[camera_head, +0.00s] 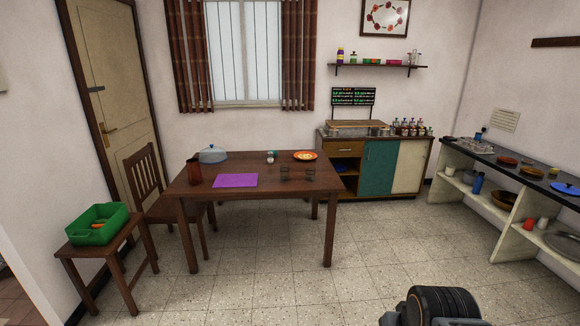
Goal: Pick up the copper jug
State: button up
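A reddish-brown upright vessel, which looks like the copper jug (194,172), stands on the wooden dining table (254,163) near its left edge. It is to the left of a purple mat (236,181) and in front of a clear bluish dome. Its handle is too small to make out. A dark rounded part of my arm shows at the bottom right, far from the table. My gripper's fingers are not in view.
A wooden chair (145,172) stands left of the table. A stool with a green crate (97,223) is at the front left. A cabinet (380,164) and a shelf counter (502,165) line the back and right. The tiled floor in front of the table is clear.

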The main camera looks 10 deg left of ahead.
aim_at(195, 174)
jog(key=u, duration=0.15)
jog(key=i, duration=2.3)
jog(key=u, duration=1.3)
jog(key=i, duration=2.05)
jog(key=u, duration=1.2)
jog(key=i, duration=0.25)
jog(key=z, duration=0.1)
